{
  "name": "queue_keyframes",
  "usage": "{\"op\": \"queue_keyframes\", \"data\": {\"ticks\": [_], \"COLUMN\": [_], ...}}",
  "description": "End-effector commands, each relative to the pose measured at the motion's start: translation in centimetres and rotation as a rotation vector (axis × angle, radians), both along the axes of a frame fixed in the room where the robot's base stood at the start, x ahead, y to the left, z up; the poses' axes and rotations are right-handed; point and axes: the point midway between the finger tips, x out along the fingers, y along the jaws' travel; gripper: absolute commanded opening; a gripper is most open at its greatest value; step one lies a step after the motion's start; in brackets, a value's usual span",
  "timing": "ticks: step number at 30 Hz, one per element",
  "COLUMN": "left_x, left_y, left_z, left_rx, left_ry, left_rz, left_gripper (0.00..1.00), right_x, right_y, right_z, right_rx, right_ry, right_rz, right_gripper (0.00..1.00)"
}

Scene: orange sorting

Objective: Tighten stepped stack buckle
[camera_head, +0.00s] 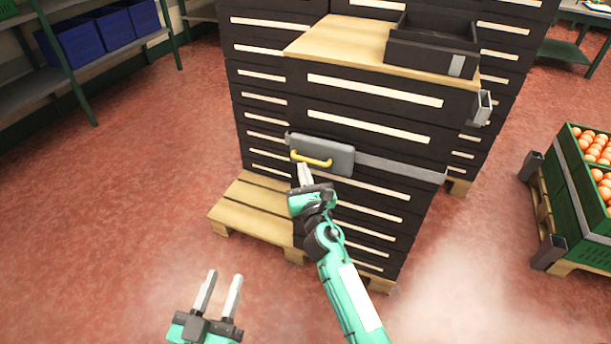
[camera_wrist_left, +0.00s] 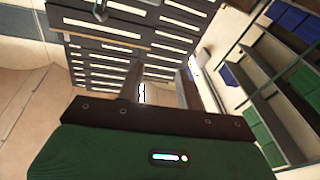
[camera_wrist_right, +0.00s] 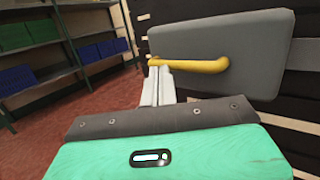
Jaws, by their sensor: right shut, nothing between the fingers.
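The grey buckle (camera_head: 342,160) sits on a grey strap (camera_head: 400,168) around the stepped stack of black crates (camera_head: 350,115). Its yellow handle (camera_head: 313,160) runs along its lower left front. My right gripper (camera_head: 303,170) is shut and empty, with its fingertips just below the handle's left end. In the right wrist view the fingertips overlap the left end of the yellow handle (camera_wrist_right: 200,66); I cannot tell whether they touch. My left gripper (camera_head: 223,276) is open and empty, low over the floor, away from the stack.
The stack stands on a wooden pallet (camera_head: 250,208) with a bare part at the left. A wooden board (camera_head: 335,40) and an open black crate (camera_head: 432,50) lie on top. Green crates of oranges (camera_head: 590,200) stand right. Shelves with blue bins (camera_head: 100,35) stand back left. Red floor is clear at left.

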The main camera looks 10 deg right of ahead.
Motion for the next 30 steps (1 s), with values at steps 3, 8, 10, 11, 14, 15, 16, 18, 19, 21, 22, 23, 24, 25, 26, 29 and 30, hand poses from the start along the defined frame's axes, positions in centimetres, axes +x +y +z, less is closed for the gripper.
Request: {"op": "queue_keyframes", "data": {"ticks": [3,8,10,11,14,15,16,18,19,21,22,23,24,25,26,29,30], "left_x": [0.10,0.16,0.20,0.22,0.25,0.26,0.27,0.28,0.28,0.28,0.29,0.29,0.29,0.29,0.29,0.30,0.30], "left_y": [0.08,0.17,0.18,0.19,0.21,0.21,0.22,0.24,0.25,0.26,0.27,0.27,0.27,0.27,0.27,0.27,0.27], "left_z": [0.28,0.70,0.82,0.85,0.91,0.92,0.92,0.91,0.91,0.91,0.90,0.90,0.90,0.89,0.89,0.91,0.93], "left_rx": [-0.003,-0.009,-0.009,-0.009,-0.009,-0.009,-0.009,-0.009,-0.008,-0.008,-0.008,-0.008,-0.008,-0.008,-0.009,-0.011,-0.011], "left_ry": [-0.016,-0.036,-0.040,-0.042,-0.043,-0.044,-0.043,-0.043,-0.044,-0.044,-0.044,-0.044,-0.044,-0.044,-0.043,-0.044,-0.046], "left_rz": [0.003,0.005,0.006,0.006,0.007,0.007,0.007,0.008,0.008,0.008,0.008,0.008,0.008,0.008,0.009,0.010,0.011], "left_gripper": [0.36,0.36,0.36,0.36,0.36,0.36,0.36,0.36,0.36,0.36,0.36,0.36,0.36,0.36,0.36,0.36,0.36], "right_x": [0.48,0.83,0.92,0.94,0.98,0.99,1.00,1.00,1.00,1.01,1.01,1.01,1.01,1.03,1.03,1.10,1.13], "right_y": [0.15,0.21,0.22,0.22,0.23,0.22,0.23,0.22,0.22,0.22,0.22,0.22,0.21,0.19,0.16,-0.04,-0.19], "right_z": [0.04,-0.02,0.00,0.00,0.04,0.06,0.07,0.09,0.10,0.13,0.14,0.15,0.15,0.15,0.14,0.06,-0.02], "right_rx": [0.000,-0.001,-0.001,-0.001,-0.001,-0.001,-0.001,0.000,0.000,0.000,0.000,0.000,0.000,0.000,0.000,-0.001,-0.001], "right_ry": [-0.002,0.000,0.000,0.000,-0.001,-0.001,-0.001,-0.002,-0.002,-0.002,-0.002,-0.002,-0.003,-0.003,-0.003,-0.003,-0.003], "right_rz": [0.001,0.000,0.000,0.000,0.000,0.000,0.000,0.000,0.000,0.000,0.000,0.000,0.000,0.000,0.000,0.001,0.001], "right_gripper": [0.00,0.00,0.00,0.00,0.00,0.00,0.00,0.00,0.00,0.00,0.00,0.00,0.00,0.00,0.00,0.00,0.00]}}
